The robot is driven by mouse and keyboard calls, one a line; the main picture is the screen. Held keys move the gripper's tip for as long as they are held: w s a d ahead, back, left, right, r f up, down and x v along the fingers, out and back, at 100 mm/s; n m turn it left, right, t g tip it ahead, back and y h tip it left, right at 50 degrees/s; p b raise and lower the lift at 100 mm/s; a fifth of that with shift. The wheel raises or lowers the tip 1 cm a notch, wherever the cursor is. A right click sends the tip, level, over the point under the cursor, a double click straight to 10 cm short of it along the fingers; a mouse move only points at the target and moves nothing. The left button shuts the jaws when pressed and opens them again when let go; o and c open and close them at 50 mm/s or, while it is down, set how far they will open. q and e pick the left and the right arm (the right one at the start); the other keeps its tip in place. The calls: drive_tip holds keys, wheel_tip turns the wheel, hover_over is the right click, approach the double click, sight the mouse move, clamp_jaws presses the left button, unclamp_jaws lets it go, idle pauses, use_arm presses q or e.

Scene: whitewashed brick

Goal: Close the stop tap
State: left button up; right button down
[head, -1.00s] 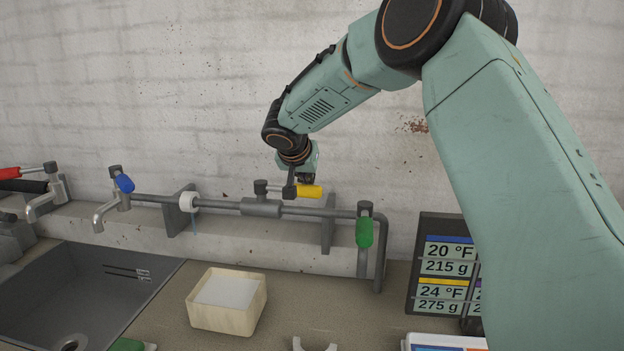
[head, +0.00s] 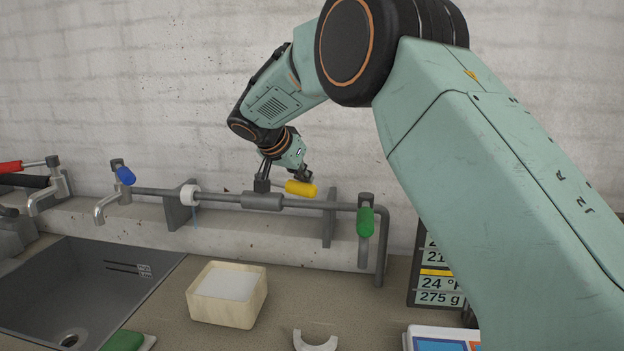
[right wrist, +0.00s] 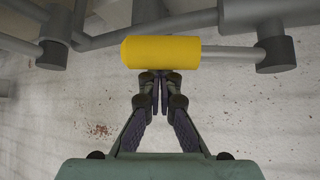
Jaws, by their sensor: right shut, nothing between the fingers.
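The tap with the yellow handle (head: 300,188) sits on the grey wall pipe, its stem at the handle's left end. The handle points right, roughly along the pipe but at a slight angle to it. My right gripper (head: 306,174) is above and behind the handle. In the right wrist view, the handle (right wrist: 160,52) lies across the front of my right gripper (right wrist: 158,76). Its fingers are shut with nothing between them, and the tips are at the handle's edge; I cannot tell if they touch. My left gripper is not in view.
A green-handled tap (head: 366,222) is right on the same pipe. A blue-handled spout (head: 124,176) and red and black levers are left.

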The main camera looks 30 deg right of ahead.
sight(299, 185)
drive_tip(key=a+m+g, duration=0.1)
drive_tip(key=s+a+m+g, duration=0.1)
drive_tip(key=a, duration=0.1)
drive_tip(key=shift+m+h, duration=0.3)
drive_tip(key=shift+m, duration=0.1)
drive_tip(key=shift+s+a+m+g+p, duration=0.1)
drive_tip(key=shift+a+m+g+p, duration=0.5)
drive_tip(key=shift+a+m, duration=0.1)
drive_tip(key=shift+s+a, duration=0.1)
drive_tip(key=shift+a, duration=0.85)
